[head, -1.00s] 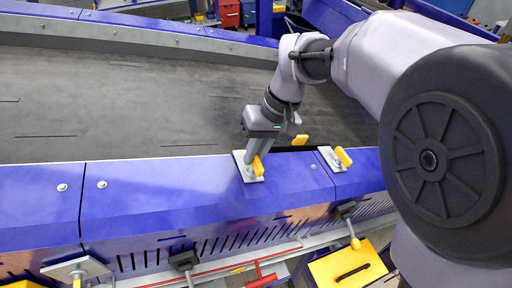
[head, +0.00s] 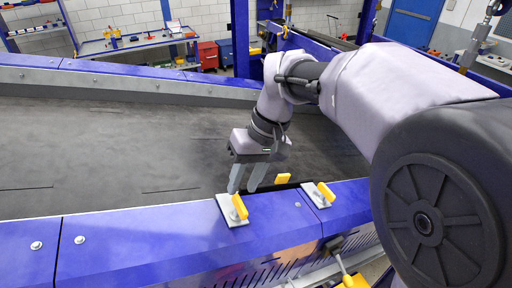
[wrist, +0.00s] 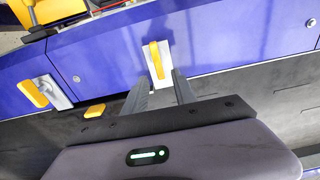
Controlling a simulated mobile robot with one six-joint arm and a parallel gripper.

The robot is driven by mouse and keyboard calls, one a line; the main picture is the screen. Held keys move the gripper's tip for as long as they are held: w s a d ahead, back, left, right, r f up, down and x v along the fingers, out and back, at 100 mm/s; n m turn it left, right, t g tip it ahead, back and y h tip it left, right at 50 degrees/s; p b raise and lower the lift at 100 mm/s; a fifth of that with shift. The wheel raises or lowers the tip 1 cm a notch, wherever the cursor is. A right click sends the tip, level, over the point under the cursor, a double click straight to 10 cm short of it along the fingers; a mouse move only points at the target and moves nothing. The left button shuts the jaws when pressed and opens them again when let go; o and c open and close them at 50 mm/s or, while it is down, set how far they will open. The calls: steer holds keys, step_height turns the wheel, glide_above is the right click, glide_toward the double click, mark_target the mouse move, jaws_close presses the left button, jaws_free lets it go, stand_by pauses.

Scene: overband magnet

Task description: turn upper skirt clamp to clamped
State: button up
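A yellow clamp handle (head: 240,206) on a pale plate (head: 232,216) sits at the edge of the blue skirt. It also shows in the wrist view (wrist: 156,60), roughly in line with the gap between my fingers. A second yellow-handled clamp (head: 325,192) stands to its right, and at left in the wrist view (wrist: 33,93). I cannot tell which one is the upper clamp. My gripper (head: 242,189) is open and empty, its fingers apart just behind the first clamp, over the belt side.
A small yellow block (head: 283,179) sits behind the skirt edge, between the two clamps. The dark belt (head: 120,145) lies behind the blue skirt (head: 150,242). A yellow-ended lever (head: 343,267) is below the skirt.

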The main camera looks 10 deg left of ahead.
steer(key=p+v, duration=0.1)
steer(key=v, duration=1.1)
steer(key=shift+r+p, duration=0.2)
steer(key=shift+p, duration=0.15)
steer(key=shift+d, duration=0.15)
steer(key=s+d+f+m+t+h, duration=0.1)
steer(key=s+d+f+m+t, duration=0.3)
steer(key=s+d, duration=0.3)
steer(key=s+d+f+m+t+h, duration=0.1)
steer(key=s+d+f+m+t, duration=0.2)
steer(key=s+d+m+t, duration=0.3)
steer(key=s+f+g+b, duration=0.3)
steer(key=f+b, duration=3.6)
steer(key=f, duration=0.1)
steer(key=shift+s+d+f, duration=0.2)
steer(key=shift+d+f, duration=0.05)
steer(key=shift+f, duration=0.1)
